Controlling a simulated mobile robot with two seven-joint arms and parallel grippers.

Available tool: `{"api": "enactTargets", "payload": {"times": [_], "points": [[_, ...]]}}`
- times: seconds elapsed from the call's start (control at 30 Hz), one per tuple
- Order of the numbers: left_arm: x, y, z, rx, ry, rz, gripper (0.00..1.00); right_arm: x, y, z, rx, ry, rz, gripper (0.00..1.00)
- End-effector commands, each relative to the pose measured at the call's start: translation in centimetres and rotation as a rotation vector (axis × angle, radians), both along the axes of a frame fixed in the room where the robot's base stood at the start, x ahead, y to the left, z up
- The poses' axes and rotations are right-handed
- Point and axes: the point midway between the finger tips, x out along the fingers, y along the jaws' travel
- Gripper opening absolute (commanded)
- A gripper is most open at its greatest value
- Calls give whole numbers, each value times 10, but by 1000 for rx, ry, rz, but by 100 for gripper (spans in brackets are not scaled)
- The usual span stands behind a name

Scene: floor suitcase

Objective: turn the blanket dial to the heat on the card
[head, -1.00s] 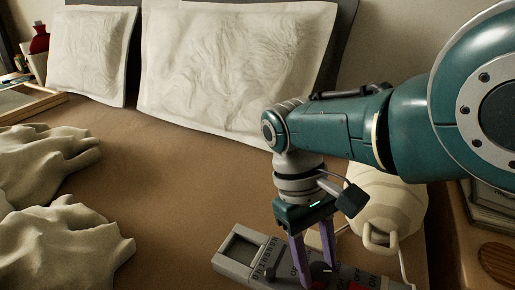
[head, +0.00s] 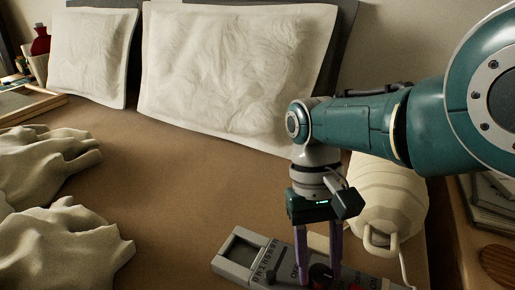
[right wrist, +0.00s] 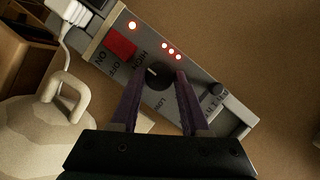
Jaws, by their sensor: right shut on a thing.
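The grey blanket control box (head: 232,262) lies on the bed at the bottom of the head view. Its black round dial (right wrist: 158,76) has a white pointer mark, which points up and left in the right wrist view, near the word HIGH. My right gripper (head: 319,268) points down from above, and in the right wrist view its purple fingers (right wrist: 157,80) stand on either side of the dial, shut on it. A red switch (right wrist: 121,45) sits beside the dial, with one lit lamp near it and several lit dots in a row. I cannot make out a card. My left gripper is out of view.
Two white pillows (head: 240,75) are at the back and rumpled cloth (head: 50,235) lies left. The middle of the brown bed (head: 190,190) is clear.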

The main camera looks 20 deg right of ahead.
Motion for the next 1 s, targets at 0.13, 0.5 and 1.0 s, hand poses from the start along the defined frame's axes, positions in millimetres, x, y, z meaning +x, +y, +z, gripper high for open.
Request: {"api": "enactTargets", "payload": {"times": [0.13, 0.5, 1.0], "points": [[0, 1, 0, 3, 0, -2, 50, 0, 0, 0, -1, 1, -3, 0], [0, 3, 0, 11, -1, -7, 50, 0, 0, 0, 0, 0, -1, 76], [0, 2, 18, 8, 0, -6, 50, 19, -3, 46, 0, -4, 0, 76]]}}
